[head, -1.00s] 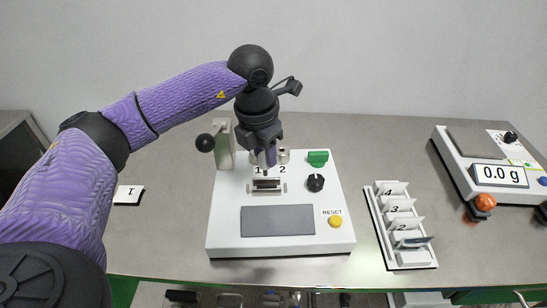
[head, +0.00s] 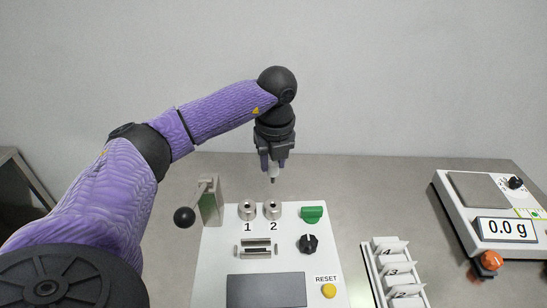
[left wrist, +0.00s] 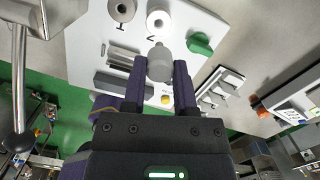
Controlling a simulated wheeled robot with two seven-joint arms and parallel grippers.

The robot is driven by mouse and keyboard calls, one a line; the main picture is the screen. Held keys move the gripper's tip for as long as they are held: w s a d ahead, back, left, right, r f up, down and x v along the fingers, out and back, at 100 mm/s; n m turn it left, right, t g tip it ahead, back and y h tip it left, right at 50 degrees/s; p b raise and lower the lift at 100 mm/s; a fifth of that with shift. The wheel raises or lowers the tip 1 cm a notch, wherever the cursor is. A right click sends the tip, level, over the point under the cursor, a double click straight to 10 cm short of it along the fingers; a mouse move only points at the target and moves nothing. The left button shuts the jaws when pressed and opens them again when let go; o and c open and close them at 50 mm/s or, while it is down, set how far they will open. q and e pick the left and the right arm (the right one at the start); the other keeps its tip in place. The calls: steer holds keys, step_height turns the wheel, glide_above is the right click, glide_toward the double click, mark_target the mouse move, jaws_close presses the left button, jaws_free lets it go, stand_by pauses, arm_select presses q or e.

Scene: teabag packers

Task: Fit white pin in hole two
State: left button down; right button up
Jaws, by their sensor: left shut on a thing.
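My left gripper (head: 273,166) is shut on the white pin (head: 273,173) and holds it upright above the back of the white machine (head: 215,265), tip down. The pin also shows between the two fingers in the left wrist view (left wrist: 160,64). Hole two is the metal socket (head: 272,210) behind the printed 2. It lies below the pin, clearly apart from it, and shows in the left wrist view (left wrist: 159,20). The hole one socket (head: 247,211) is just left of it. My right gripper is not in view.
A lever with a black ball (head: 184,217) stands at the machine's left. A green knob (head: 312,213), black knob (head: 308,244) and yellow reset button (head: 328,291) are on its right. A numbered rack (head: 390,270) and a scale reading 0.0 g (head: 506,229) stand further right.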

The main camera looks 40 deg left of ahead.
mark_target(273, 174)
arm_select(q)
step_height(273, 174, down, 5)
steer(key=b, duration=0.3)
steer(key=shift+f, duration=0.45)
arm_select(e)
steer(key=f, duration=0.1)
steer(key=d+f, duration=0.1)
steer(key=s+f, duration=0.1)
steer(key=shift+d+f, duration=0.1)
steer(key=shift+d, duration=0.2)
arm_select(q)
steer(key=shift+r, duration=0.1)
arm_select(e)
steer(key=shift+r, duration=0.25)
arm_select(q)
steer(key=shift+p, duration=0.3)
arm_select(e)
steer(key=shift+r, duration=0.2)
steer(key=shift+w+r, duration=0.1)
